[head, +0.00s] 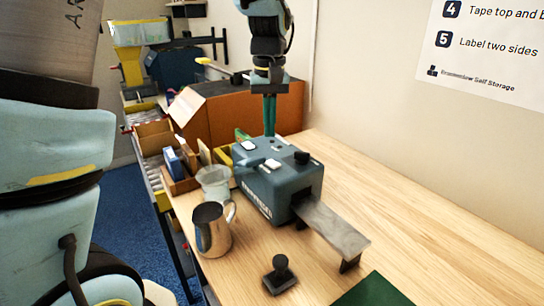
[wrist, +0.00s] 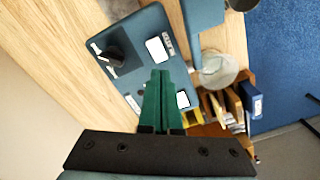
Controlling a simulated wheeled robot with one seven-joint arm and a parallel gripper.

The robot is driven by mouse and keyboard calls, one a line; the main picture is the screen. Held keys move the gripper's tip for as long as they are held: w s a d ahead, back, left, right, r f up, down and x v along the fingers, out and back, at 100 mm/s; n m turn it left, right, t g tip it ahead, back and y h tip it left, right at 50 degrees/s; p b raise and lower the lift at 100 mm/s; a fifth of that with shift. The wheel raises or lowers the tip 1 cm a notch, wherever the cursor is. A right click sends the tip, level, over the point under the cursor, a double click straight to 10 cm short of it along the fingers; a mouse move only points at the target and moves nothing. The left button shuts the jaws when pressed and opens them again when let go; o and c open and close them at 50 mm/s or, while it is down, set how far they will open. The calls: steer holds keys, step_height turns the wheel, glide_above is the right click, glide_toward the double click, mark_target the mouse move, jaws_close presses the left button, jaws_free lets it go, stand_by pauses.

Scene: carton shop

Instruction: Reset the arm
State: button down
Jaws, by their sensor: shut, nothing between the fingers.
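My gripper (head: 269,130) hangs from the arm above the back of the dark blue-grey machine, with its green fingers pointing down. In the wrist view its fingers (wrist: 160,76) lie together with nothing between them, over the machine's top (wrist: 128,62). The fingertips' exact height above the machine cannot be told. The machine (head: 270,185) stands on the wooden bench and has a black knob, white buttons and a metal chute (head: 334,228) at its front.
A metal jug (head: 211,232) and a translucent cup (head: 213,181) stand left of the machine. A black-handled stamp (head: 281,274) and a green mat (head: 372,291) lie in front. An open carton (head: 232,110) is behind. The bench (head: 430,235) is clear at right.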

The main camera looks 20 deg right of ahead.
stand_by(0.4)
steer(key=s+a+f+n, duration=0.1)
steer(key=a+f, duration=0.1)
steer(key=a, duration=0.8)
steer(key=s+a+f+t, duration=0.1)
steer(key=a+f, duration=0.2)
steer(key=a, duration=0.7)
steer(key=s+a+f+n+b, duration=0.1)
steer(key=s+a+f, duration=0.1)
steer(key=a, duration=0.8)
steer(key=shift+f+n+t, duration=0.3)
steer(key=shift+f, duration=0.25)
steer(key=c, duration=1.6)
jaws_free()
steer(key=shift+a, duration=0.1)
